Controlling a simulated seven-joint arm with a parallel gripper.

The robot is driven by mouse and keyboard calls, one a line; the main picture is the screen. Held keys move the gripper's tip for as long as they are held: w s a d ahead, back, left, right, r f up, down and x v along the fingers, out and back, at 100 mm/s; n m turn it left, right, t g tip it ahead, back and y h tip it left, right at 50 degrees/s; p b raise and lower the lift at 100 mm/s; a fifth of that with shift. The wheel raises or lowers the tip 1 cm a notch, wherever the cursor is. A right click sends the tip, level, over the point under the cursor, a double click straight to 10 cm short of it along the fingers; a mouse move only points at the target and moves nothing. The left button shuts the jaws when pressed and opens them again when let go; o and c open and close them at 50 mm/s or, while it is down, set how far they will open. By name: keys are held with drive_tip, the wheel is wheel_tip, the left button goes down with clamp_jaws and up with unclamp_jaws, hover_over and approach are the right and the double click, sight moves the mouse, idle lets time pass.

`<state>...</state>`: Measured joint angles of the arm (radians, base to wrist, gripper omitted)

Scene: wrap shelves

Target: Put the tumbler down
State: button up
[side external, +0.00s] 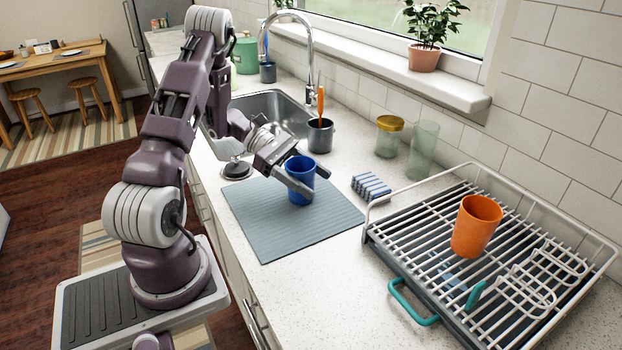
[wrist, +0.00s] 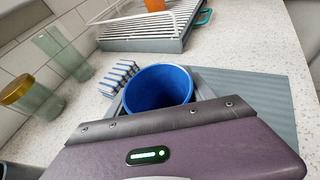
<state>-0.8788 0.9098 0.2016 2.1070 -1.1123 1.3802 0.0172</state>
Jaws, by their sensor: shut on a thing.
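A blue tumbler (side external: 300,180) is upright over the grey-blue ribbed mat (side external: 262,228) on the counter. My gripper (side external: 312,184) is shut on it, with one finger across its near side and the other fingertip showing at its right. Whether the tumbler's base touches the mat is hard to tell. In the wrist view the tumbler (wrist: 158,88) shows its open rim and empty inside just beyond my gripper, which hides its lower part. The mat (wrist: 262,98) spreads to the right of it there.
A dish rack (side external: 420,218) holding an orange cup (side external: 476,226) stands to the right. A striped sponge (side external: 370,187), a green glass (side external: 422,150), a yellow-lidded jar (side external: 389,136) and a dark pot (side external: 320,136) are behind. The sink (side external: 275,112) is beyond. The mat's front is clear.

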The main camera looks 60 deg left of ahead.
drive_tip(key=shift+f, duration=0.1)
drive_tip(key=o, duration=1.4)
drive_tip(key=shift+c, duration=0.2)
